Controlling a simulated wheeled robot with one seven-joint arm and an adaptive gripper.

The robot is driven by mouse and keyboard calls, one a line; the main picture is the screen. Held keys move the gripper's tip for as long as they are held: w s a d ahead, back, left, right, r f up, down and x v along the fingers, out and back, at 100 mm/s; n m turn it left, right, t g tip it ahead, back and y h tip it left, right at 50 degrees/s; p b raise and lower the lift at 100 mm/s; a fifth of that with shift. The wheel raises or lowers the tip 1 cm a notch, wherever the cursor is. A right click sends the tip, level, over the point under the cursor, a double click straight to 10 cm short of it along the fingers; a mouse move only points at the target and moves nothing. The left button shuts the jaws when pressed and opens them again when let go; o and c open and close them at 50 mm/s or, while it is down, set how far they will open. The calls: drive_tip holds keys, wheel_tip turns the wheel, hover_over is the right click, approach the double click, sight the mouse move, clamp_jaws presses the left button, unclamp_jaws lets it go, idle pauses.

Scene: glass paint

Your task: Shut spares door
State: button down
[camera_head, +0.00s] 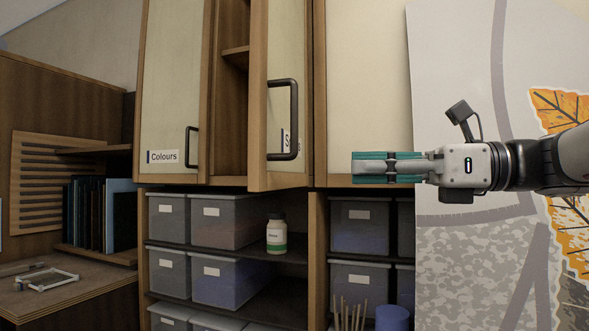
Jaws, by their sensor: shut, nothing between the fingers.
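The spares door (284,55) is the narrow-looking cream panel with a wooden frame in the middle of the upper cabinet. It stands ajar, its left edge swung out towards me, and the dark cabinet inside shows to its left. Its dark handle (294,120) partly covers a label of which only an "S" is readable. My gripper (356,167) is shut and empty, pointing left. It is to the right of the door and its handle, apart from both in the picture, in front of the neighbouring panel's lower part.
The Colours door (173,80) to the left looks closed. Below are shelves with grey bins (225,222) and a white bottle (276,234). Sticks (348,316) and a blue container (392,318) stand low, below my gripper. A leaf-patterned panel (460,100) fills the right.

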sight(270, 169)
drive_tip(key=p+x, duration=0.1)
drive_tip(key=x, duration=1)
drive_tip(key=shift+a, duration=0.25)
drive_tip(key=shift+a+p, duration=0.1)
drive_tip(key=shift+p, duration=0.2)
